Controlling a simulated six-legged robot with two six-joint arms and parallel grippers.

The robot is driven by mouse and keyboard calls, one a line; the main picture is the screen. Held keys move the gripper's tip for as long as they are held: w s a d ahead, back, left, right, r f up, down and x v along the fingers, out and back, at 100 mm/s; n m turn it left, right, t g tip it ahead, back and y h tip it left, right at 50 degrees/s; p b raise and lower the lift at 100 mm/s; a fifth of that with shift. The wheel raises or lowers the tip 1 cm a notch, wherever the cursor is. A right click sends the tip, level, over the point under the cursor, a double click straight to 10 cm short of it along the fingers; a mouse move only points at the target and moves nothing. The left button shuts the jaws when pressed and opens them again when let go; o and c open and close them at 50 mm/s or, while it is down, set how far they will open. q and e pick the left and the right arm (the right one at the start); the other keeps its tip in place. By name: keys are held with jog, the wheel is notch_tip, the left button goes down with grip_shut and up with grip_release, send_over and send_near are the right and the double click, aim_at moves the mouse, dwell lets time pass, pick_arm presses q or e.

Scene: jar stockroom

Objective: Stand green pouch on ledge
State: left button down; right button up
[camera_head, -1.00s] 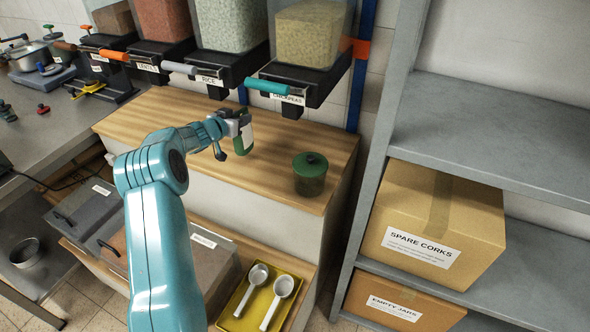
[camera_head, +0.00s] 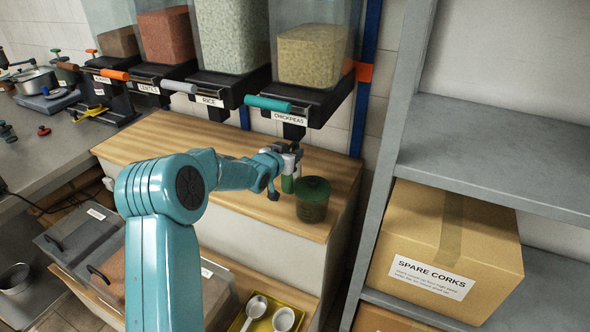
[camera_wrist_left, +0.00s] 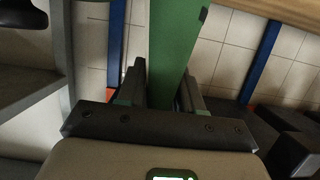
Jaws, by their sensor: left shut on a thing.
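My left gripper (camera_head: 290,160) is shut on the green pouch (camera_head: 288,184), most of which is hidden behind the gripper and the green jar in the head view. In the left wrist view the green pouch (camera_wrist_left: 176,42) runs up between the two fingers of my left gripper (camera_wrist_left: 162,88). The pouch shows above the wooden ledge (camera_head: 135,145), close to the left of the jar. I cannot tell whether its bottom touches the ledge. My right gripper is not in view.
A lidded green jar (camera_head: 312,202) stands at the ledge's right end. Dispensers with handles, such as the chickpeas one (camera_head: 268,103), overhang the back. A grey shelf (camera_head: 480,135) with a spare corks box (camera_head: 440,245) stands right. The ledge's left part is clear.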

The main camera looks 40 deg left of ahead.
aim_at(288, 182)
pick_arm(q)
jog(key=shift+d+r, duration=0.1)
jog(key=shift+d, duration=0.6)
notch_tip(288, 182, down, 3)
jog(key=shift+w+f, duration=0.15)
jog(key=shift+f, duration=0.25)
jog(key=c, duration=0.7)
grip_release()
jog(key=shift+a, duration=0.1)
jog(key=shift+r, duration=0.1)
